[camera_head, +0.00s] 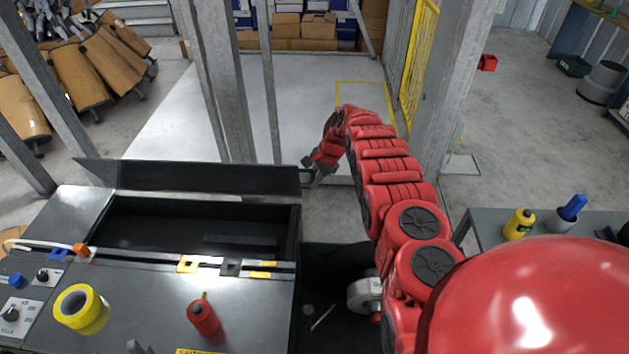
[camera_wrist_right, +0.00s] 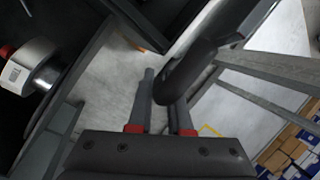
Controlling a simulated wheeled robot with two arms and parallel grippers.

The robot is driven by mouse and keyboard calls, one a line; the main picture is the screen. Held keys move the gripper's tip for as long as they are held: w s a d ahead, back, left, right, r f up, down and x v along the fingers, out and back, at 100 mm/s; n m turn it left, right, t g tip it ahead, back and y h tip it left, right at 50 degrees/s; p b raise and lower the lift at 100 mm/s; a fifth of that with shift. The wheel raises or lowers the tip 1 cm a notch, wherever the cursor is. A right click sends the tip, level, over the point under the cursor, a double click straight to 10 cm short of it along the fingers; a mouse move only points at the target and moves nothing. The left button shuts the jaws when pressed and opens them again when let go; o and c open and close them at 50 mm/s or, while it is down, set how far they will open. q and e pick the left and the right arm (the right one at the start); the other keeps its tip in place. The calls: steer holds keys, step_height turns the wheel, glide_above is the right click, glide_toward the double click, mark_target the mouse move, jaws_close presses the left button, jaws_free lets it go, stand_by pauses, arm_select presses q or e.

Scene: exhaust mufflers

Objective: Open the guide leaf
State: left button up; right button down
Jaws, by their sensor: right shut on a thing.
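The guide leaf looks to be the long dark panel (camera_head: 200,177) along the far edge of the black open trough (camera_head: 190,225) in the head view. It stands tilted up from that edge. My right gripper (camera_head: 318,174) is at the panel's right end, with the red arm reaching forward to it. In the right wrist view my right gripper (camera_wrist_right: 163,108) is shut on a dark rounded bar (camera_wrist_right: 185,72), which looks like the leaf's handle. The exact contact is partly hidden between the fingers. My left gripper is in neither view.
Grey posts (camera_head: 222,80) stand just behind the machine. A yellow tape roll (camera_head: 78,306) and a red bottle (camera_head: 203,318) are on its top. A dark bin (camera_head: 325,265) lies right of the trough. A side table (camera_head: 490,232) with bottles stands further right.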

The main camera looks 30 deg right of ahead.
steer(key=c, duration=0.8)
jaws_free()
steer(key=shift+c, duration=0.2)
steer(key=shift+s+d+r, duration=0.1)
steer(key=shift+r, duration=0.3)
steer(key=p+v, duration=1.1)
steer(key=v, duration=0.5)
steer(key=shift+r, duration=0.25)
